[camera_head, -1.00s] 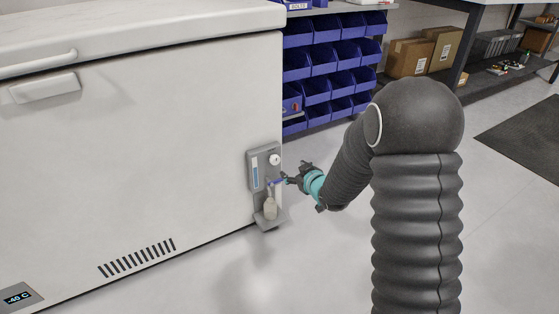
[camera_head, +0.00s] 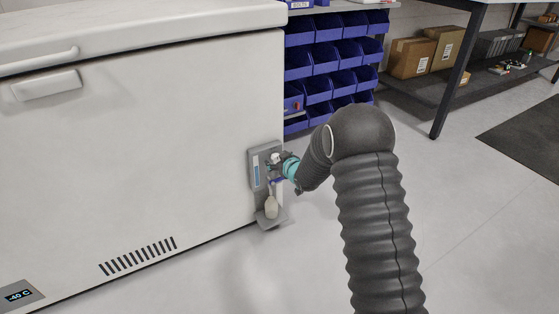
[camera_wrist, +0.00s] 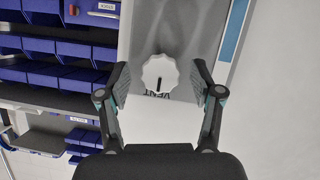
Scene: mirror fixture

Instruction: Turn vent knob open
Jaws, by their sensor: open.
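The vent knob (camera_wrist: 160,73) is a white, scalloped round knob with a dark pointer line, on a grey panel (camera_wrist: 178,30). Part of the word "VENT" shows beside it. In the wrist view the knob lies between the fingertips of my open gripper (camera_wrist: 161,82), with gaps on both sides. In the head view the knob (camera_head: 276,157) shows on the grey panel on the freezer's right end, and my gripper (camera_head: 277,161) is right at it, partly covering it. I cannot tell how deep the fingers reach around the knob.
A small pale bottle (camera_head: 271,207) stands on a ledge (camera_head: 270,222) below the knob. The white chest freezer (camera_head: 140,130) fills the left. Blue bins (camera_head: 330,60) stand behind. A workbench leg (camera_head: 450,90) is at right. The floor in front is clear.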

